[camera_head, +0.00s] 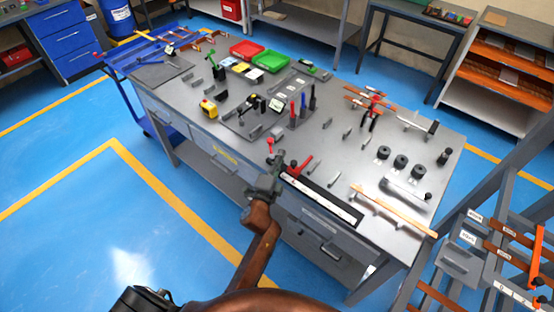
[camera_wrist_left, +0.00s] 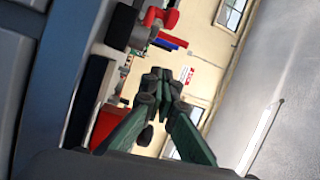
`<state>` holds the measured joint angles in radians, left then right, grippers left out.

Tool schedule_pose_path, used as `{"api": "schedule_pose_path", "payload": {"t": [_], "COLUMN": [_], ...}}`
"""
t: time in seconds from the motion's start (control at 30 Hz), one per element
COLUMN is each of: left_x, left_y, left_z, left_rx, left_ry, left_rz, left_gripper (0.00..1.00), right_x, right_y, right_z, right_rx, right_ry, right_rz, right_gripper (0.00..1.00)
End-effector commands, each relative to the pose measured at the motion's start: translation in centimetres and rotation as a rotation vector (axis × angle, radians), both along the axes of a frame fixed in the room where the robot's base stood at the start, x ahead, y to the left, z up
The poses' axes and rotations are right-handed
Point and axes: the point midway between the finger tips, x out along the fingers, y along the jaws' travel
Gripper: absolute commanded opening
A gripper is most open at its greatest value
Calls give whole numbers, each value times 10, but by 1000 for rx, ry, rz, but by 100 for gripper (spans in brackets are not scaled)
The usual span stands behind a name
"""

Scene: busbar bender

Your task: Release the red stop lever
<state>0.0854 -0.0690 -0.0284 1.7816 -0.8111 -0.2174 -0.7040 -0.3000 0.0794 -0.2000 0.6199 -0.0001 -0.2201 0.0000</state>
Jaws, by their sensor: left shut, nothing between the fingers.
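A red lever (camera_head: 300,166) lies at the near edge of the grey bench, by the left end of a long black-and-white scale rail (camera_head: 322,199). A smaller red knob (camera_head: 270,145) stands just left of it. My left gripper (camera_head: 274,162) is at the bench's front edge, just left of the red lever and below the knob; contact cannot be told. The left wrist view shows its fingers (camera_wrist_left: 160,80) closed together and empty, with a red knobbed part (camera_wrist_left: 160,18) above them and a red block (camera_wrist_left: 108,125) to their left. My right gripper is out of view.
The bench top (camera_head: 345,140) holds upright tools, black cylinders (camera_head: 400,161), a copper-coloured bar (camera_head: 395,209), and red (camera_head: 246,49) and green (camera_head: 272,61) trays. A blue cart (camera_head: 130,85) stands at left. A rack with orange bars (camera_head: 500,250) is at lower right. The blue floor at left is clear.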

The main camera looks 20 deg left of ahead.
Motion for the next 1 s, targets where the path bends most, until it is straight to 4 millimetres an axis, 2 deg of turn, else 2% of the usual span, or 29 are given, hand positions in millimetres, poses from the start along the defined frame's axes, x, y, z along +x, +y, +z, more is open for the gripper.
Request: {"api": "schedule_pose_path", "payload": {"t": [0.1, 0.33, 0.4, 0.6, 1.0], "left_x": [26, 66, 56, 47, 45], "left_y": [2, 8, 21, 38, 43], "left_z": [0, 3, 0, -3, -4], "left_rx": [0, -2, 1, -1, -3], "left_ry": [0, 0, 4, 2, 1], "left_rz": [-1, 0, 4, 2, 1], "left_gripper": [0, 0, 0, 0, 0], "right_x": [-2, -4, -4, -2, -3], "right_y": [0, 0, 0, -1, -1], "right_z": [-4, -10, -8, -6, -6], "right_rx": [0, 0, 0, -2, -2], "right_ry": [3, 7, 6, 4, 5], "right_rz": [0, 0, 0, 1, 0], "right_gripper": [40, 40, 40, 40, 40]}}
